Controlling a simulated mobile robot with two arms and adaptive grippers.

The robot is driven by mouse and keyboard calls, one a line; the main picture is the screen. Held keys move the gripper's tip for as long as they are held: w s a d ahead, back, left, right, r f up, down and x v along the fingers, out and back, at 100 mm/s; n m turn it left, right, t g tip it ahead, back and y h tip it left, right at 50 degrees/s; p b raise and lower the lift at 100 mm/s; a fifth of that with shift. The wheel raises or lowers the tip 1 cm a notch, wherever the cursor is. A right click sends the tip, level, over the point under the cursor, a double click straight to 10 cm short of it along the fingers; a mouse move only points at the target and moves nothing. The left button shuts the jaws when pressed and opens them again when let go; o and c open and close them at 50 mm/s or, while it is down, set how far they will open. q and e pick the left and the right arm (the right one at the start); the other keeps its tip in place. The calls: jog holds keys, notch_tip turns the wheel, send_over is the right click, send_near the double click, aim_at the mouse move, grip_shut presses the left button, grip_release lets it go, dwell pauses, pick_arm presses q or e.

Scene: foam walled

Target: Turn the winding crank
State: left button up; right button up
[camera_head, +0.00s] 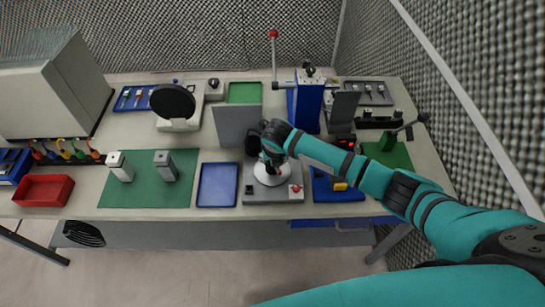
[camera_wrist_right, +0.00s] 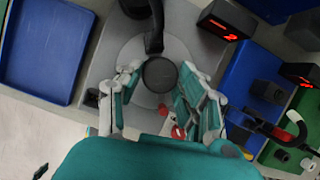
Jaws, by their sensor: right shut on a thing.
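The winding crank has a black round knob (camera_wrist_right: 160,75) and a dark arm in the right wrist view. Behind it is a pale round disc (camera_wrist_right: 150,55), which also shows white in the head view (camera_head: 271,176) on a grey base (camera_head: 262,197). My right gripper (camera_head: 272,158) reaches in from the right over the disc. In the wrist view its fingers (camera_wrist_right: 160,95) stand on both sides of the knob, shut on the crank. The exact contact is hard to see. My left gripper is not in view.
A blue tray (camera_head: 218,185) lies left of the base and a blue mat (camera_head: 336,188) right of it. A grey upright panel (camera_head: 237,126) and a blue press column (camera_head: 307,108) stand behind. A small red display (camera_wrist_right: 227,20) is close to the right.

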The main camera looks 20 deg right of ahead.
jog(key=shift+d, duration=0.1)
jog(key=o, duration=1.1)
jog(key=shift+o, duration=0.2)
jog(key=shift+r, duration=0.3)
jog(key=v, duration=1.1)
jog(key=shift+s+r, duration=0.15)
jog(key=shift+s, duration=0.05)
